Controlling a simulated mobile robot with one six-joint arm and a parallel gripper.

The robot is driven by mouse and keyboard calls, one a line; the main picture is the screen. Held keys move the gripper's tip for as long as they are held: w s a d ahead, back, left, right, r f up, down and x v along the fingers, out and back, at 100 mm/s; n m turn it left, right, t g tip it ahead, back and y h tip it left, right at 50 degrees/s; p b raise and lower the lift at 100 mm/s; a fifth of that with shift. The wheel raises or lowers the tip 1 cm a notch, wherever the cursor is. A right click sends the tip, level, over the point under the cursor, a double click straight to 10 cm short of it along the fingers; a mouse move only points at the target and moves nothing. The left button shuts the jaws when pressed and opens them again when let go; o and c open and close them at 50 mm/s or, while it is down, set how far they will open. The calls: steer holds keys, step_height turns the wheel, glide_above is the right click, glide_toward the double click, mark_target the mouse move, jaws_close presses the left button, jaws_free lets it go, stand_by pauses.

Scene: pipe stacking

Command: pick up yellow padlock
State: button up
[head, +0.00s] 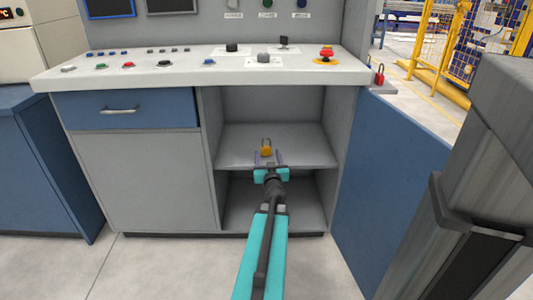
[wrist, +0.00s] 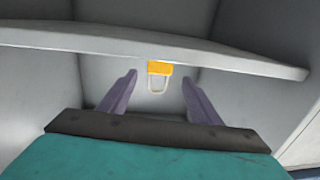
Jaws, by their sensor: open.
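The yellow padlock (head: 266,151) stands upright, shackle up, on the middle shelf inside the open cabinet. It also shows in the wrist view (wrist: 158,68), upside down, body at the top and pale shackle below. My gripper (head: 268,158) reaches into the cabinet just in front of the padlock. In the wrist view its two purple fingers (wrist: 160,75) are spread wide, one on each side of the padlock in the picture, with clear gaps. Nothing is held. Whether the fingertips are level with the padlock in depth cannot be told.
The shelf (head: 310,157) divides the cabinet, with side walls close on both sides. A blue door (head: 385,180) stands open at right. The control counter (head: 200,75) overhangs above. A red padlock (head: 379,77) sits on a ledge at right. The lower compartment looks empty.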

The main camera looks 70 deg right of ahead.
mark_target(266, 147)
steer(key=shift+w+d, duration=0.25)
steer(key=shift+d, duration=0.3)
steer(key=shift+d, duration=0.1)
steer(key=shift+b+x, duration=0.95)
steer(key=shift+x, duration=0.5)
steer(key=shift+b+x, duration=0.3)
steer(key=shift+x, duration=0.8)
steer(key=shift+r, duration=0.1)
steer(key=c, duration=1.2)
steer(key=shift+r, duration=0.1)
